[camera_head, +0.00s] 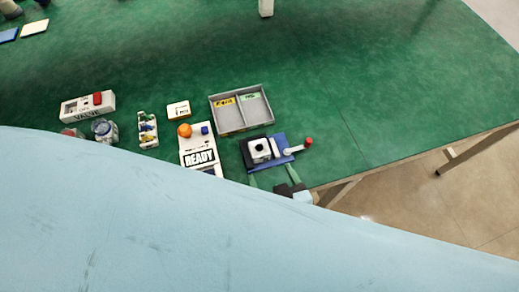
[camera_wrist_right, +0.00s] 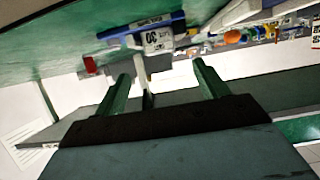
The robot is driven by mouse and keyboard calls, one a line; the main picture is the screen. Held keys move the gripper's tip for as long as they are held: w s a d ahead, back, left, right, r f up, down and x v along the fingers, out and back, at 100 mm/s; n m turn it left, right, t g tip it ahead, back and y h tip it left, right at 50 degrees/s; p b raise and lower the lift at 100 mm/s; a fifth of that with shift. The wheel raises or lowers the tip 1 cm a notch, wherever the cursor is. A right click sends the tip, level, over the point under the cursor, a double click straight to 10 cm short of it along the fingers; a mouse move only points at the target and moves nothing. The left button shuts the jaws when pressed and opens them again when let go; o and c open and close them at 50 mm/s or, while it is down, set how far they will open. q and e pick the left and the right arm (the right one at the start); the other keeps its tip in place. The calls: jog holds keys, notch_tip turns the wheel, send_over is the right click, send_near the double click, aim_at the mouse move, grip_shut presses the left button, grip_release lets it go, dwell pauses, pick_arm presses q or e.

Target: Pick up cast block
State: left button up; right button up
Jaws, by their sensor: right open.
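The cast block (camera_head: 260,149) appears to be the light grey block with a dark round hole, seated in a black and blue fixture (camera_head: 282,147) near the table's front edge. In the right wrist view a pale block with dark markings (camera_wrist_right: 158,40) shows at the blue fixture (camera_wrist_right: 115,32); I cannot tell whether it is the same block. My right gripper (camera_head: 272,176) is open, with its green fingers on the near side of the fixture, apart from the block. In the right wrist view the gripper (camera_wrist_right: 161,70) has nothing between its fingers. My left gripper is not in view.
A red-knobbed lever (camera_head: 308,142) sticks out right of the fixture. A grey two-compartment tray (camera_head: 231,127) stands behind it. A READY panel (camera_head: 199,157) with an orange button is to the left. Green table (camera_head: 400,80) is clear at right. A large light-blue surface hides the foreground.

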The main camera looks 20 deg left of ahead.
jog(key=b+x, duration=0.1)
jog(key=x, duration=0.7)
jog(key=shift+w+a, duration=0.1)
jog(key=c, duration=1.3)
